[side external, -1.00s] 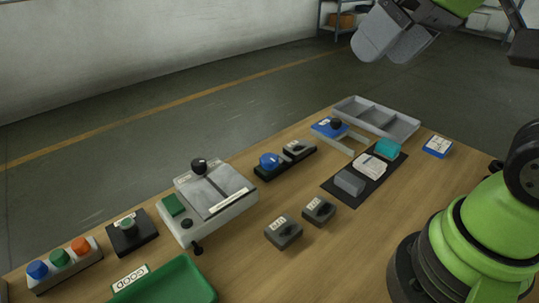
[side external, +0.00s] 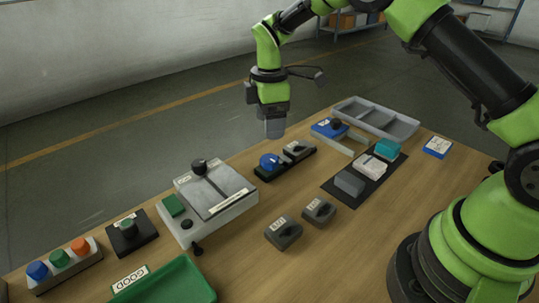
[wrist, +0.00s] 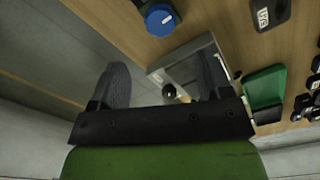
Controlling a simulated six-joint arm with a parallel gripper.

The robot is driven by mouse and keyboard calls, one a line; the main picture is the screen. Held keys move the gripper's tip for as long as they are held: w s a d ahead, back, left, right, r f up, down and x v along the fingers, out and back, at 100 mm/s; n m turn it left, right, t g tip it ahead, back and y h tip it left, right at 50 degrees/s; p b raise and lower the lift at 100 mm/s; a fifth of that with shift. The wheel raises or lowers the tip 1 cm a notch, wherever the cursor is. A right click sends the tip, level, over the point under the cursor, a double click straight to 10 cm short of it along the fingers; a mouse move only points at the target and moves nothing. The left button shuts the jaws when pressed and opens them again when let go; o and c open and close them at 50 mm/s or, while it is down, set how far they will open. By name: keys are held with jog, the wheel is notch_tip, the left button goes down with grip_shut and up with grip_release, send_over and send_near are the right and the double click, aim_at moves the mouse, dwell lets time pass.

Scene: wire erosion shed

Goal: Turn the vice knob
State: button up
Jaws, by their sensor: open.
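A round blue knob (side external: 269,161) sits on a long black base (side external: 284,163) with a dark grey labelled block (side external: 297,149) at its right end; it looks like the vice knob, though the label is too small to read. The blue knob (wrist: 160,20) also shows at the top of the wrist view. My gripper (side external: 273,133) hangs pointing down above and behind that base, apart from it. In the wrist view its two fingers (wrist: 163,82) are spread, with nothing between them held.
Left of the base is a white machine box (side external: 222,205) with a black knob (side external: 199,166). A green tray (side external: 178,283) and button box (side external: 62,262) lie further left. Two dark blocks (side external: 284,233) stand in front. A grey divided tray (side external: 410,128) is at right.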

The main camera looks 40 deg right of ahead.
aim_at(269, 158)
notch_tip(269, 158, down, 10)
jog(key=shift+r, duration=0.2)
jog(key=c, duration=0.9)
